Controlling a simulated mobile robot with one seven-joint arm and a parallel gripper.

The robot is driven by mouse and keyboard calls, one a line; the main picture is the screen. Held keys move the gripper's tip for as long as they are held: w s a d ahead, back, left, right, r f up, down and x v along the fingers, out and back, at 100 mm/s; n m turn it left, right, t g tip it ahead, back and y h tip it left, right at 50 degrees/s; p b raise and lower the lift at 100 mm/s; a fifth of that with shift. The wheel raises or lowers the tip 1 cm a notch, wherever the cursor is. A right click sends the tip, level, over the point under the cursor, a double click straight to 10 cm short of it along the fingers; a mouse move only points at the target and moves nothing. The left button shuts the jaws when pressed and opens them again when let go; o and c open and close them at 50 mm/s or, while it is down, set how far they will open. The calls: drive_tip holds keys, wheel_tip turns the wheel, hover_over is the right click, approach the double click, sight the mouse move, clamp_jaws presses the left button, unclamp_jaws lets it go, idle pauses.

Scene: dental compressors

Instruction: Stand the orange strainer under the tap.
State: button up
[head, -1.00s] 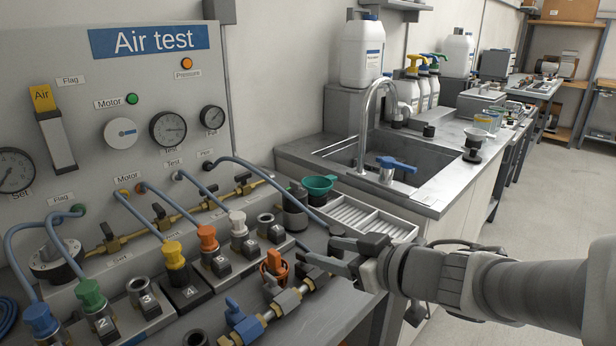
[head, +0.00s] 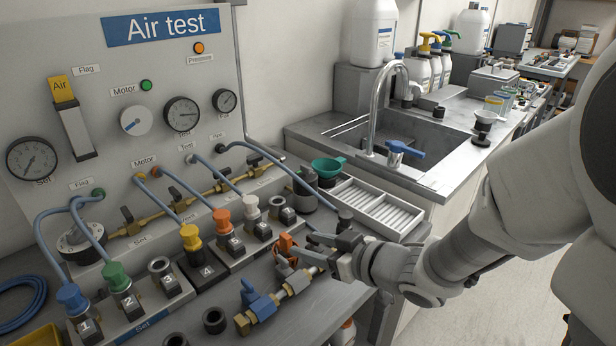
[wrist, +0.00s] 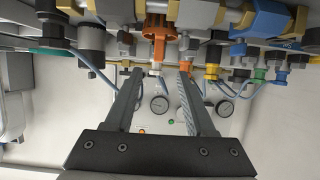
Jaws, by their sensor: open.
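A brass valve with a blue handle (head: 258,301) lies in front of the strainer. Numbered posts with coloured caps, one orange (head: 222,218), stand to the left.

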sight(281, 236)
drive_tip(key=p+x, duration=0.2)
drive_tip(key=x, duration=0.1)
drive_tip(key=p+x, duration=0.1)
drive_tip(key=x, duration=0.2)
drive_tip(key=shift+d+f+p, duration=0.1)
drive_tip(key=shift+f+p, duration=0.15)
drive_tip(key=shift+p, duration=0.15)
drive_tip(key=shift+b+x, duration=0.55)
drive_tip(key=shift+x, duration=2.3)
drive_tip(key=shift+w+r, duration=0.1)
drive_tip(key=shift+r, duration=0.15)
clamp_jaws()
